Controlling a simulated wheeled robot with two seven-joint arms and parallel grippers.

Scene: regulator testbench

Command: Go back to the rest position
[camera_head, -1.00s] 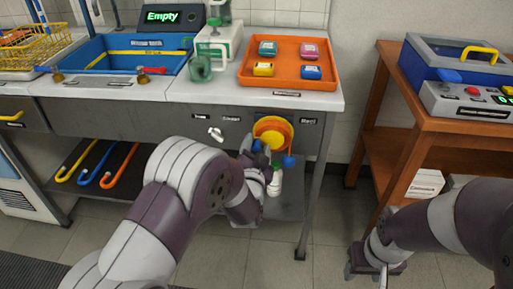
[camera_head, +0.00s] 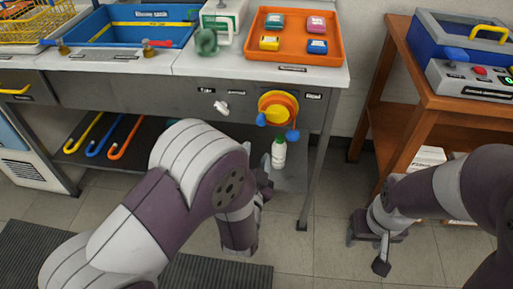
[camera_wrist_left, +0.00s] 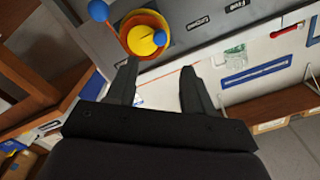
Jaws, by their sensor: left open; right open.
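My left gripper (camera_wrist_left: 156,88) is open and empty in the left wrist view. Its two dark fingers are apart, with the bench front beyond them. In the head view my left gripper (camera_head: 266,180) is partly hidden by my own wrist, below and in front of the bench. The yellow and orange round dial (camera_head: 278,108) with blue knobs is on the bench front, above that gripper; it also shows in the left wrist view (camera_wrist_left: 145,38). My right gripper (camera_head: 381,262) hangs low at the right, near the floor, with nothing seen in it.
An orange tray (camera_head: 334,55) with several coloured blocks sits on the bench top. A wooden table (camera_head: 455,116) carries a blue case at the right. Floor between bench and table is free.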

